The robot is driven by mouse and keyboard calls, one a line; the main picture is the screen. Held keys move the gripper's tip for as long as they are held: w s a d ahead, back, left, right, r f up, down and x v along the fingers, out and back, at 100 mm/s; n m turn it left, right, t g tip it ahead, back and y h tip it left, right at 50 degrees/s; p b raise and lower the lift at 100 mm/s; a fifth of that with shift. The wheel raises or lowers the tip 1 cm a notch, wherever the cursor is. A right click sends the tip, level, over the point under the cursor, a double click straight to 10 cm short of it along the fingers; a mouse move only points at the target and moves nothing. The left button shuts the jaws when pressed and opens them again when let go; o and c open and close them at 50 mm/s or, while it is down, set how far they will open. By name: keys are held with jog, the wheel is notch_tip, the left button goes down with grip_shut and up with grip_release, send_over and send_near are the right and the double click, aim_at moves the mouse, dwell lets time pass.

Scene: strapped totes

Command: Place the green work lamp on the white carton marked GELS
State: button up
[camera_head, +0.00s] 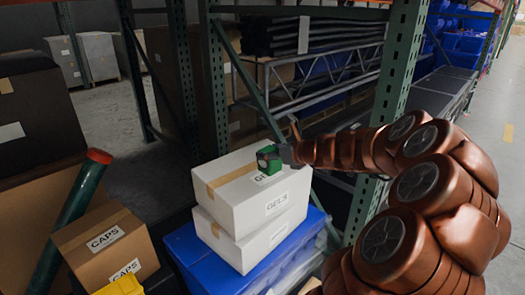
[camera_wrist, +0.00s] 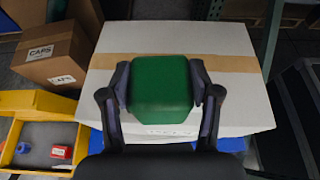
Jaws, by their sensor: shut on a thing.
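The green work lamp (camera_head: 268,160) is between the fingers of my gripper (camera_head: 285,153), at the top of the white carton marked GELS (camera_head: 259,204). In the wrist view the lamp (camera_wrist: 161,90) is a green block with a finger of my gripper (camera_wrist: 162,88) against each side, over the carton top (camera_wrist: 230,102) and its tan tape strip. I cannot tell whether the lamp touches the carton top. The GELS carton is on another white carton (camera_head: 232,245), which stands on a blue tote (camera_head: 201,262).
A brown CAPS carton (camera_head: 95,253) stands at left, beside a leaning green tube (camera_head: 71,215) with a red end. A yellow bin (camera_wrist: 38,104) holds small blue and red items. A green rack upright (camera_head: 396,92) stands behind my arm.

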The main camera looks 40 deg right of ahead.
jog(key=shift+w+d+f+b, duration=0.15)
jog(key=shift+w+d+f, duration=0.6)
jog(key=shift+w, duration=0.7)
jog(key=shift+w+d+f+b, duration=0.1)
jog(key=shift+w+d+f, duration=0.65)
jog(key=shift+w, duration=0.7)
jog(key=shift+w+d+f+b, duration=0.15)
jog(key=shift+w+d+f, duration=0.6)
jog(key=shift+w, duration=0.7)
jog(key=o, duration=1.3)
jog(key=shift+f, duration=0.15)
jog(key=shift+r, duration=0.2)
jog(key=p+v, duration=0.1)
jog(key=v, duration=1.1)
